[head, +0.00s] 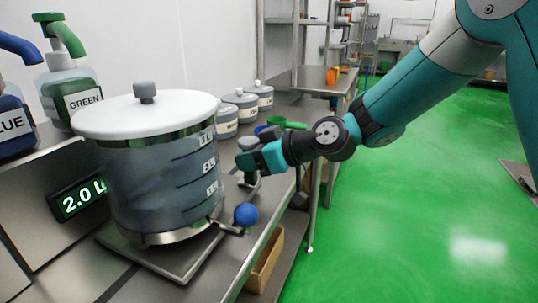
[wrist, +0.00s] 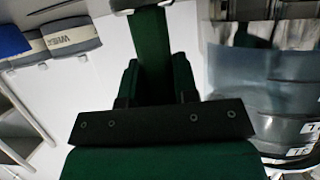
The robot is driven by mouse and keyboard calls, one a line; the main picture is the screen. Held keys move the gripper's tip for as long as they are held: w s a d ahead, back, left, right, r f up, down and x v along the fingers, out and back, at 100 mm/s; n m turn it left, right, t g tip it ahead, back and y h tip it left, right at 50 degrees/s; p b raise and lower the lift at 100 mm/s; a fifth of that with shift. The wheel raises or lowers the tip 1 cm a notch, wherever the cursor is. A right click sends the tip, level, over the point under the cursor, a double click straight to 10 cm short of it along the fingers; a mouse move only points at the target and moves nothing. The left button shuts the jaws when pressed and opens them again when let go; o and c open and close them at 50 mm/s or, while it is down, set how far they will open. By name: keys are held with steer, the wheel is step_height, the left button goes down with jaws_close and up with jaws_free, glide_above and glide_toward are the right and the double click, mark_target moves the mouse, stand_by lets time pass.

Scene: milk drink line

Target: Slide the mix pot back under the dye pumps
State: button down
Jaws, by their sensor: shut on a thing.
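The mix pot (head: 160,185) is a clear upright vessel with volume marks, a white lid (head: 150,112) with a grey knob, and greyish liquid inside. It stands on a flat metal plate (head: 177,265). Its marked wall also shows at the right of the wrist view (wrist: 285,95). The green dye pump (head: 68,80) and the blue dye pump (head: 12,115) stand behind it at the left. My gripper (head: 250,160), at the pot's right side, is shut on a dark green handle (wrist: 152,45) with metal ends. Where the handle joins the pot is hidden.
A lever with a blue ball (head: 245,214) sticks out low at the pot's right. A display (head: 78,199) reads 2.0 L. White-lidded tubs (head: 240,105) and a green scoop (head: 285,123) stand farther back. The green floor (head: 430,200) at the right is mostly clear.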

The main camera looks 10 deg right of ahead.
steer(key=b, duration=0.1)
glide_above(236, 204)
steer(key=shift+w+a+r, duration=0.15)
steer(key=shift+a+r, duration=0.05)
steer(key=shift+r, duration=0.2)
steer(key=c, duration=0.9)
jaws_free()
steer(key=shift+f, duration=0.1)
steer(key=shift+f, duration=0.1)
steer(key=shift+d, duration=0.1)
steer(key=shift+d, duration=0.15)
steer(key=v, duration=1.7)
steer(key=shift+b, duration=0.4)
